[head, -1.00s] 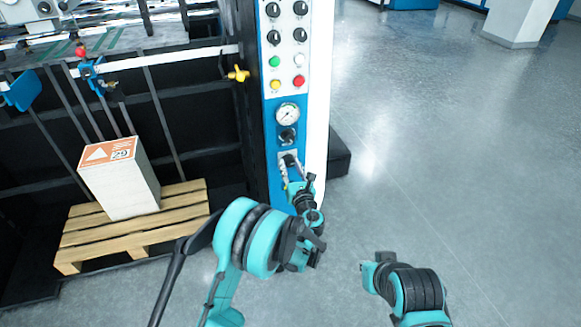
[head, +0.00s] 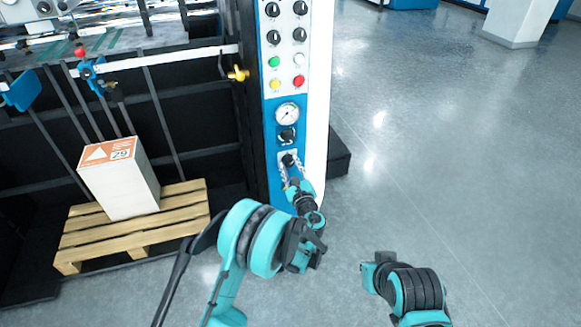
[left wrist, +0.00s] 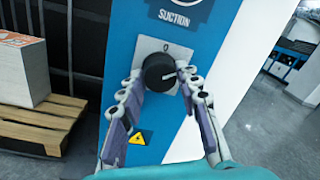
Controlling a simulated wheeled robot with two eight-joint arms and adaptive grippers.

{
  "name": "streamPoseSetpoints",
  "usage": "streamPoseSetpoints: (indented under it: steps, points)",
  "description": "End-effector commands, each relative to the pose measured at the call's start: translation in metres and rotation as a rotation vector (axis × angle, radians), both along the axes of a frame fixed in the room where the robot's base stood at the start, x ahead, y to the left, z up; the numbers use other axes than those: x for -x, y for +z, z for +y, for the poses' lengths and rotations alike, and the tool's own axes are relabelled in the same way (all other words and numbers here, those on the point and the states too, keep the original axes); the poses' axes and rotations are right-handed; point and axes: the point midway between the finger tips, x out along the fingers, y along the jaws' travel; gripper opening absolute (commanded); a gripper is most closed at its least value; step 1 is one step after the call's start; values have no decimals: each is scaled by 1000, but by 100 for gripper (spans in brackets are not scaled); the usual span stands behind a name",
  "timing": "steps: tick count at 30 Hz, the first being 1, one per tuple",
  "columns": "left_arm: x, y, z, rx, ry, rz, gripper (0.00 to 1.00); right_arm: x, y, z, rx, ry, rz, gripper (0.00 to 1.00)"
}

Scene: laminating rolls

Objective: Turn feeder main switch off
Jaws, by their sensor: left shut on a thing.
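The main switch is a black rotary knob (left wrist: 160,73) on a light plate with a 0 above it. It also shows low on the blue control panel in the head view (head: 289,160). Its white pointer line faces right in the left wrist view, not up at the 0. My left gripper (left wrist: 159,84) is shut on the knob, with one finger on each side of it. In the head view my left gripper (head: 291,177) reaches up to the knob from below.
Left is a pallet (head: 135,233) with a stack of sheets (head: 122,185). The floor to the right is clear.

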Motion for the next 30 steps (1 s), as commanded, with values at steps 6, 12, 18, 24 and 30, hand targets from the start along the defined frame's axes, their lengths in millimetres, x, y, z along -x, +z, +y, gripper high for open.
streamPoseSetpoints:
  steps: [6,12,18,24,30]
  points:
    - [0,0,0,194,1,-63,4,0,0,0,0,0,0,0]
    - [0,0,-1,375,0,-121,4,0,0,0,0,0,0,0]
    - [0,-1,-1,548,0,-178,4,0,0,0,0,0,0,0]
    - [-1,0,-2,694,-1,-225,4,0,0,0,0,0,0,0]
    - [-1,0,-2,799,0,-259,4,0,0,0,0,0,0,0]
